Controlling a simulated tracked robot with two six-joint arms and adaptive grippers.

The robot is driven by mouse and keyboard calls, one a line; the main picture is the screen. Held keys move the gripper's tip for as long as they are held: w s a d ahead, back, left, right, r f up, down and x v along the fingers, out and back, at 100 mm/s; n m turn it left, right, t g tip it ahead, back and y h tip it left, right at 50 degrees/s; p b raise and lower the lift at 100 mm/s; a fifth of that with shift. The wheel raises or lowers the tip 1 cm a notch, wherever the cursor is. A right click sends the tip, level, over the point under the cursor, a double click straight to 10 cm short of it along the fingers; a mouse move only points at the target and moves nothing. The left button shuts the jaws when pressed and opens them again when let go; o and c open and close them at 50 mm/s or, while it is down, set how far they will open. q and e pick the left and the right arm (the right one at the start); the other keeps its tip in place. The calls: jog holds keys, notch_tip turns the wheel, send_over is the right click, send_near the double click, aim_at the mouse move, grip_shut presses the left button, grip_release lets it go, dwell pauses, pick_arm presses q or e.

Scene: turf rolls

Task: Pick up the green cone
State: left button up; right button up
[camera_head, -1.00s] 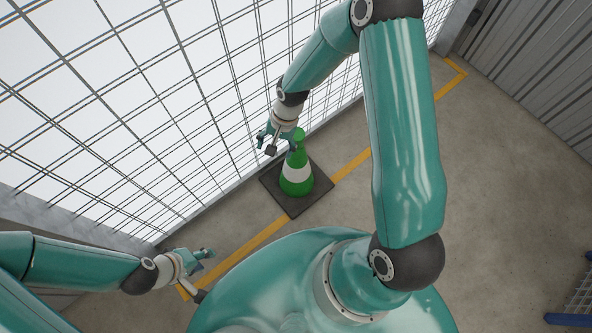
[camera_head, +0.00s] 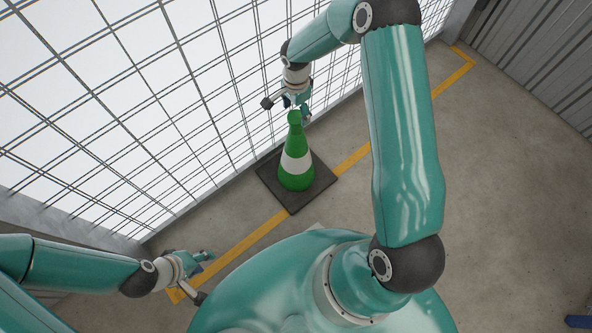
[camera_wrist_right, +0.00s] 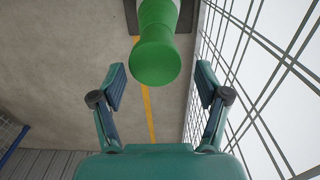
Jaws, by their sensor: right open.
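The green cone (camera_head: 296,165) with a white band stands upright on its dark square base (camera_head: 320,180) near the mesh fence. My right gripper (camera_head: 287,112) is open and empty at the cone's top, on its fence side. In the right wrist view the rounded green top of the cone (camera_wrist_right: 155,60) lies ahead between the two spread fingers (camera_wrist_right: 160,88), apart from both. My left gripper (camera_head: 208,275) is at the lower left, well away from the cone. Its fingers look spread, with nothing between them.
A wire mesh fence (camera_head: 150,110) runs close behind the cone. A yellow floor line (camera_head: 350,160) passes by its base. A corrugated wall (camera_head: 540,70) stands at the upper right.

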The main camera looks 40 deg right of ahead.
aim_at(297, 125)
jog(key=shift+s+a+f+b, duration=0.1)
jog(key=shift+f+b, duration=0.1)
jog(key=shift+f, duration=0.95)
jog(key=shift+s+d+f+b, duration=0.1)
jog(key=shift+f+b, duration=0.1)
jog(key=shift+f, duration=0.9)
jog(key=shift+s+a+f+b, duration=0.1)
jog(key=shift+f+b, duration=0.1)
jog(key=shift+f, duration=0.95)
jog(key=shift+c, duration=0.2)
grip_shut()
jog(key=shift+w+r, duration=0.15)
